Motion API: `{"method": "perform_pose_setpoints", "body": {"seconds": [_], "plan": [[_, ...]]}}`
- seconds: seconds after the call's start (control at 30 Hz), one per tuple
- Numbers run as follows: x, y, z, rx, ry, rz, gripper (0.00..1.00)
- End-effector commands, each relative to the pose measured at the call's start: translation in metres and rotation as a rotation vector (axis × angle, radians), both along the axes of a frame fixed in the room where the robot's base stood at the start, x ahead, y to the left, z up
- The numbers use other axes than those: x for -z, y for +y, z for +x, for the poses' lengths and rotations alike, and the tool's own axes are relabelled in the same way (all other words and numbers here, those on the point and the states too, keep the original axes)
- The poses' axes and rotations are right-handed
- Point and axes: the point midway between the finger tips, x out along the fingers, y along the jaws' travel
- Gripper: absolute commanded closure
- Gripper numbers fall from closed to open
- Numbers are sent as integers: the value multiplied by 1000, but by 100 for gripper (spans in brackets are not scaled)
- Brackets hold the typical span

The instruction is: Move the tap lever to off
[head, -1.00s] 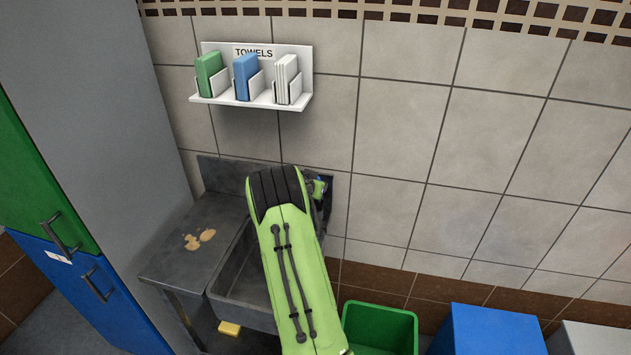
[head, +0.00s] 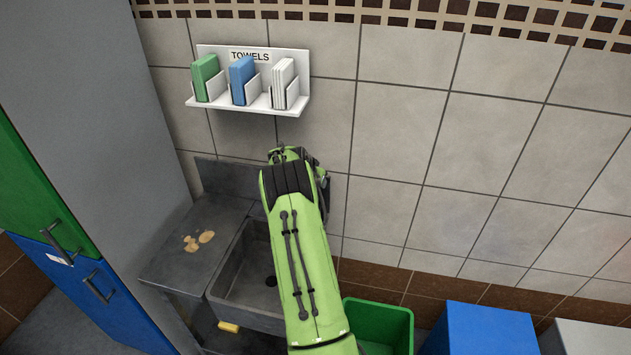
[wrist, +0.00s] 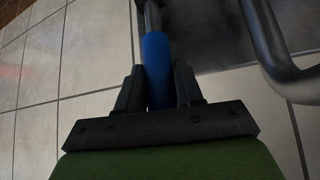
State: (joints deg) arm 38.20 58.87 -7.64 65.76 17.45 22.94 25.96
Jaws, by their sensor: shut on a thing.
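The tap lever (wrist: 156,50) has a blue sleeve on a dark metal stem and shows in the wrist view. My gripper (wrist: 158,78) is shut on the blue sleeve, with one dark finger on each side of it. A thick curved dark metal pipe (wrist: 275,60), seemingly the tap spout, shows to the right of the lever. In the head view my green arm covers the tap, the lever and the gripper's fingers. The sink (head: 235,285) lies below and left of the arm, against the tiled wall.
A towel rack (head: 250,107) with green, blue and white towels hangs above the sink. A brown spill (head: 199,240) is on the drainboard. A green bin (head: 380,322) and a blue box (head: 488,330) stand right.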

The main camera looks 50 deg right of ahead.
Motion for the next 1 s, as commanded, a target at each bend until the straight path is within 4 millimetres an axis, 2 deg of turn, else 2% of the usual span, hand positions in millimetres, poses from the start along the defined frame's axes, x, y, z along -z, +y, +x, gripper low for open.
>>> {"method": "perform_pose_setpoints", "body": {"seconds": [0.07,0.1,0.2,0.47,0.57,0.67,1.0], "plan": [[-3,-2,1,-1,-6,-8,100],[-3,-2,1,-1,-6,-8,59],[-3,-1,1,0,-5,-6,44],[-2,-1,0,0,-3,-4,43],[-8,4,0,-1,-4,-4,43],[-24,17,-2,-3,-5,-5,43],[-97,75,-15,-2,-6,-7,43]]}}
